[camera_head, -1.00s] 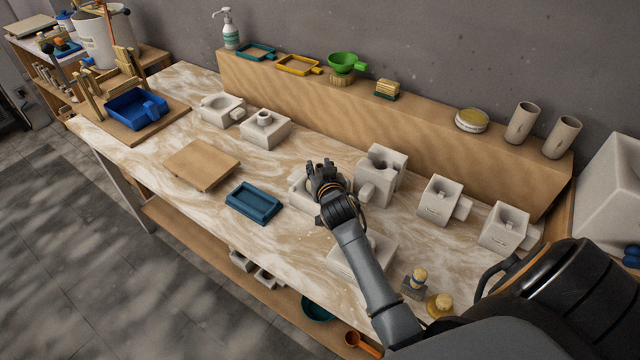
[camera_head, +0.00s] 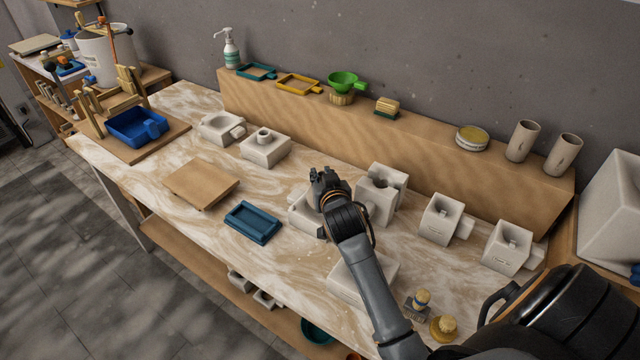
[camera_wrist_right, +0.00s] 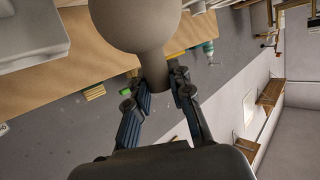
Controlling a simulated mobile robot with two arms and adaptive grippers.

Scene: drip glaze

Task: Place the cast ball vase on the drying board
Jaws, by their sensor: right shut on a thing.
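The cast ball vase (camera_wrist_right: 140,22) is a smooth grey-beige ball with a narrow neck. In the right wrist view my right gripper (camera_wrist_right: 163,88) is shut on that neck, with the round body beyond the fingertips. In the head view the right gripper (camera_head: 327,178) is over the middle of the table, in front of a pale mold part (camera_head: 303,212); the vase cannot be made out there. A flat tan board (camera_head: 201,183), which looks like the drying board, lies bare on the table to the left of the gripper. My left gripper is not in view.
A blue tray (camera_head: 252,222) lies between the board and the gripper. Pale mold blocks stand behind (camera_head: 265,147) and to the right (camera_head: 438,216). A wooden ledge (camera_head: 400,145) runs along the wall.

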